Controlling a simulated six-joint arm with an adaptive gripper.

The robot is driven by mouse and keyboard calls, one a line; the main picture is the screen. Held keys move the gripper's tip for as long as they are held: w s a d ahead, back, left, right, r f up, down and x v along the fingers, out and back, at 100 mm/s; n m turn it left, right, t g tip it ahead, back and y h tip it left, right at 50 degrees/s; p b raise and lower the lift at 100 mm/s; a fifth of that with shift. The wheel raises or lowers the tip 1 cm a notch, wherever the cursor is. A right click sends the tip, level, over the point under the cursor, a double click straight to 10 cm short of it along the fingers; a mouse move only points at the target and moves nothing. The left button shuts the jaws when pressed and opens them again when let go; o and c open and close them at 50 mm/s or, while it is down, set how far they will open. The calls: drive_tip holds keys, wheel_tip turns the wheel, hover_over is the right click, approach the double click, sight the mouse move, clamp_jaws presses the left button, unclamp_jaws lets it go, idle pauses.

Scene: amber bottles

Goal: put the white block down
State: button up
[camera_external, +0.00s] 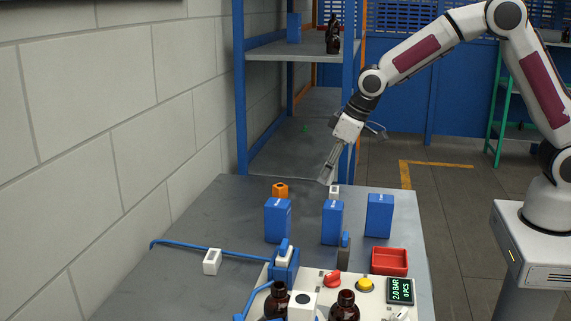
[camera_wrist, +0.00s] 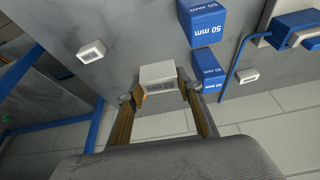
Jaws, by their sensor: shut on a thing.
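My gripper (camera_external: 327,178) is at the far edge of the grey table (camera_external: 235,215), pointing down and tilted. In the wrist view my gripper (camera_wrist: 161,97) is shut on a white block (camera_wrist: 158,72), which sits between the two fingertips. Dark lettering shows on the block's near face. In the external view the held block is hard to make out against the fingers. Whether it touches the table cannot be told.
A small white hollow piece (camera_external: 334,191) and an orange nut (camera_external: 280,190) lie near the far edge. Blue boxes (camera_external: 278,220) (camera_external: 332,222) (camera_external: 379,215) stand nearer. Another white hollow piece (camera_external: 212,261), a red tray (camera_external: 389,261) and amber bottles (camera_external: 345,306) are in front.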

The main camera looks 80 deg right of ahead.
drive_tip(key=shift+n, duration=0.4)
drive_tip(key=s, duration=0.5)
drive_tip(key=s+a+r, duration=0.1)
drive_tip(key=s, duration=0.3)
drive_tip(key=s+a+r, duration=0.1)
drive_tip(key=s, duration=0.4)
drive_tip(key=shift+s+r, duration=0.15)
drive_tip(key=shift+s, duration=0.2)
drive_tip(key=shift+s+a, duration=0.15)
drive_tip(key=shift+s, duration=0.6)
drive_tip(key=shift+w, duration=0.15)
drive_tip(key=shift+w+a, duration=0.25)
drive_tip(key=shift+w, duration=0.25)
drive_tip(key=w+a, duration=0.4)
drive_tip(key=w, duration=0.4)
drive_tip(key=w+a, duration=0.4)
drive_tip(key=w, duration=0.4)
drive_tip(key=w+a+f, duration=0.5)
drive_tip(key=w+a, duration=0.7)
drive_tip(key=a, duration=0.1)
drive_tip(key=shift+a, duration=0.3)
drive_tip(key=shift+f, duration=0.1)
